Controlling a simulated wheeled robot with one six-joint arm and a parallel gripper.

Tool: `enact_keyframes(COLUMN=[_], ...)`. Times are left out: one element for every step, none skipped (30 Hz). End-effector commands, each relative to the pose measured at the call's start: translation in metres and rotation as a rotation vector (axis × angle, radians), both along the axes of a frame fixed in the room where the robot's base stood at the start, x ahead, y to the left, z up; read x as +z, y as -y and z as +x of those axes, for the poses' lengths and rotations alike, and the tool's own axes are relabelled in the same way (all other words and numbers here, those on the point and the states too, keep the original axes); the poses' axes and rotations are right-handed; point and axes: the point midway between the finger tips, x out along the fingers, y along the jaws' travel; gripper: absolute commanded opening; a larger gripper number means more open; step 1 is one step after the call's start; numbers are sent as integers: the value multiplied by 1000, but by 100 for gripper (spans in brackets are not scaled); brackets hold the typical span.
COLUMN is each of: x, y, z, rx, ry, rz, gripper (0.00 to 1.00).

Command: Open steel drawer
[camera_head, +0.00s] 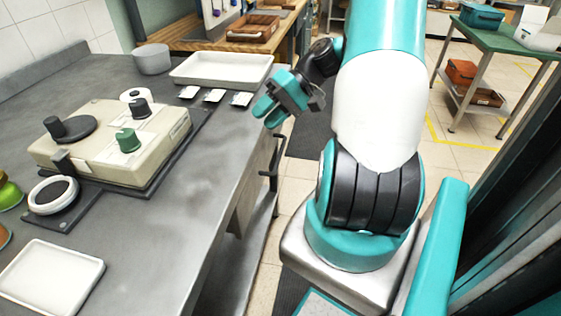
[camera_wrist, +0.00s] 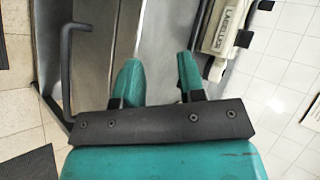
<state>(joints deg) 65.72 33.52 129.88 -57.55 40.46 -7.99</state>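The steel drawer is set under the counter's edge, and its front is seen only at a steep angle in the head view. A black bar handle (camera_head: 270,165) juts from the counter's front there. In the wrist view the dark handle (camera_wrist: 66,70) stands at the left, outside my fingers, beside grey steel surfaces (camera_wrist: 95,45). My gripper (camera_head: 266,108) is at the counter's front edge, above and beyond the handle. Its two teal fingers (camera_wrist: 156,75) are apart with nothing between them. I cannot tell whether the drawer is fully closed.
The steel counter (camera_head: 165,225) carries a beige labeller machine (camera_head: 85,150), a white tray (camera_head: 222,68), a grey bowl (camera_head: 151,58) and a smaller white tray (camera_head: 50,278). A green table (camera_head: 515,38) stands at the far right. Tiled floor (camera_head: 440,165) is open beyond my arm.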

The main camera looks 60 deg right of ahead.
Motion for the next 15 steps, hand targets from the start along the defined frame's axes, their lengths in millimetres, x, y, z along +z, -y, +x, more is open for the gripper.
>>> enact_keyframes(x=[-29,-39,-52,-61,-70,-80,-88,-94,-102,-107,-111,-116,-118,-121,-123], y=[29,43,60,72,83,95,103,110,117,122,126,130,132,134,136], z=[-16,-25,-38,-48,-59,-73,-83,-92,-104,-112,-119,-127,-132,-136,-140], rx=[-108,-163,-233,-284,-333,-397,-441,-481,-530,-561,-590,-622,-640,-656,-671], ry=[22,40,67,91,114,143,165,187,214,232,248,269,280,289,300], rz=[59,87,122,146,167,193,209,223,240,249,257,266,271,275,279], gripper=[36,36,36,36,36,36,36,36,36,36,36,36,36,36,36])
